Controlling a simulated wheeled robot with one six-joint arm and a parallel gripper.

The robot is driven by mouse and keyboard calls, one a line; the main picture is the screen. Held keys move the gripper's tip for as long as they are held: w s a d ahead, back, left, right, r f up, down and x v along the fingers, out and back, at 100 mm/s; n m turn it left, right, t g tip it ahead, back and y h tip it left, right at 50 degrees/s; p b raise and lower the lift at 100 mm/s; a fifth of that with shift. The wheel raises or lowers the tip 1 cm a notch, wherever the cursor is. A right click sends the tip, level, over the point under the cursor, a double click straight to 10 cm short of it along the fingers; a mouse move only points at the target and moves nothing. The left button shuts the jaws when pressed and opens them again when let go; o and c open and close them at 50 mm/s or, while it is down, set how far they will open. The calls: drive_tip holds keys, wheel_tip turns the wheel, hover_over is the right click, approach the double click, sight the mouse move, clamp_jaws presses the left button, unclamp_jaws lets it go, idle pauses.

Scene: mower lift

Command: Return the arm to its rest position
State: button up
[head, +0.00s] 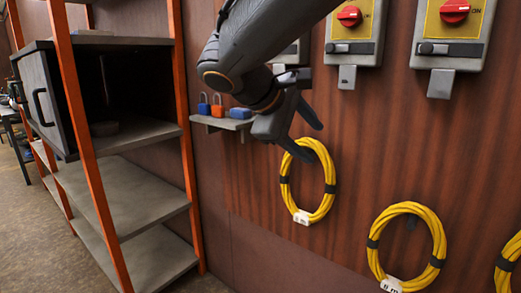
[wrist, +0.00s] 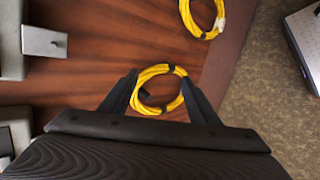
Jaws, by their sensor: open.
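My gripper (head: 308,127) is at the end of my dark arm, in front of the wood-panelled wall in the head view. Its two fingers are spread apart. In the wrist view my gripper (wrist: 160,97) shows both fingers, with a yellow cable coil (wrist: 147,108) seen between and beyond them. Nothing is visibly held. In the head view a coil of yellow cable (head: 285,190) with a white tag hangs on the wall just below my gripper. I cannot tell the exact gap between the fingers and this coil.
Switch boxes with red knobs (head: 349,16) (head: 455,11) are at upper right. A small shelf (head: 221,122) with blue and red padlocks sits behind my gripper. More yellow coils (head: 440,240) hang at right. An orange-framed rack (head: 150,190) with a dark cabinet stands left.

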drive_tip(key=s+d+f+m+g+y+p, duration=0.3)
drive_tip(key=s+d+f+m+y, duration=0.1)
drive_tip(key=s+f, duration=0.5)
drive_tip(key=s+d+f+m+g+y+p, duration=0.3)
drive_tip(key=s+f, duration=0.6)
drive_tip(key=f, duration=0.3)
drive_tip(key=shift+s+d+m+y, duration=0.2)
drive_tip(key=shift+d+m+y, duration=0.3)
drive_tip(key=shift+d+m, duration=0.9)
drive_tip(key=shift+a+m, duration=0.4)
